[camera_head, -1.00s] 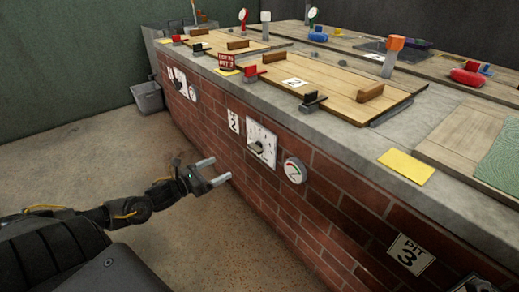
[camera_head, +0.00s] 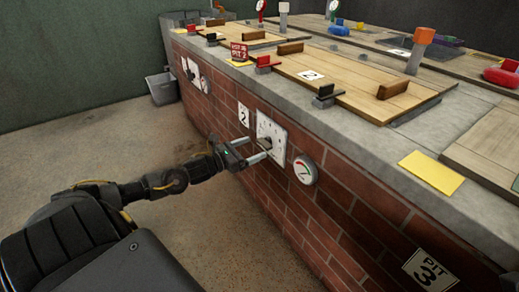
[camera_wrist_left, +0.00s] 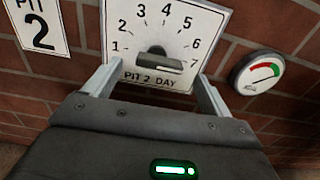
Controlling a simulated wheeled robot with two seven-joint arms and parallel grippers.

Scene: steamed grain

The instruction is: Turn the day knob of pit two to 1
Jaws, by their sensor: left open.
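The white pit 2 day dial (camera_head: 278,131) is on the brick front, numbered 1 to 7 in the left wrist view (camera_wrist_left: 180,22). Its dark knob with a grey bar (camera_wrist_left: 160,64) sits at the dial's lower middle. The bar lies nearly level, its right end near the 7; I cannot tell which end is the pointer. My left gripper (camera_head: 259,149) is open in front of the dial, its fingers either side of the knob in the wrist view (camera_wrist_left: 154,76). I cannot tell whether they touch it. My right gripper is not in view.
A round red-green gauge (camera_head: 305,169) is right of the dial, and a pit 2 sign (camera_head: 243,115) is left of it. The stone counter edge (camera_head: 345,142) juts above. A yellow card (camera_head: 431,172) lies on the counter. The floor at left is clear.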

